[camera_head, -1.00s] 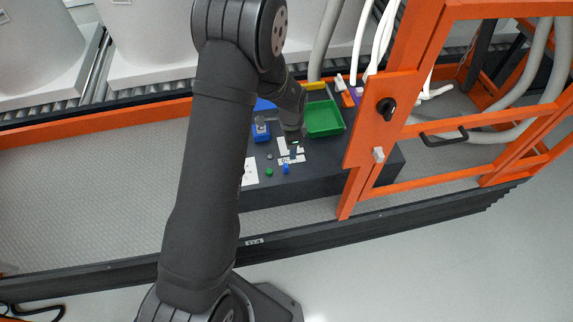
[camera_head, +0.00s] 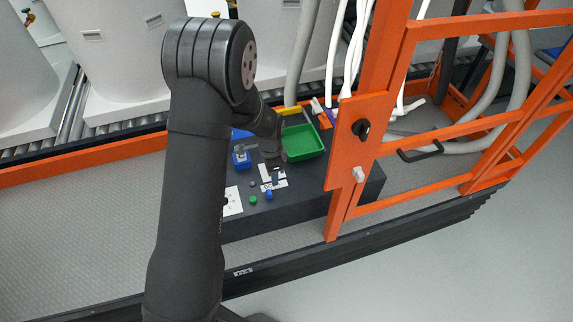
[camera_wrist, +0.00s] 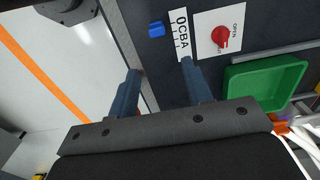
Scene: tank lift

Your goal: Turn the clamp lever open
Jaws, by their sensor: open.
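In the wrist view a red turning lever (camera_wrist: 222,38) sits on a white plate (camera_wrist: 208,52) marked OPEN, the only part here labelled so. My gripper (camera_wrist: 160,66) is open and empty, its two blue-grey fingers pointing at the dark bench top. The lever is beyond and right of the right fingertip, not between the fingers. In the head view my gripper (camera_head: 272,166) is over the bench beside the green tray and partly covers the white plate; the red lever cannot be made out there. A blue block with a grey part (camera_head: 242,158) stands left of my gripper.
A green tray (camera_wrist: 262,83) lies right of the plate. A blue knob (camera_wrist: 156,30) and a lettered white strip (camera_wrist: 182,33) are left of it. A green button (camera_head: 253,201) is near the bench front.

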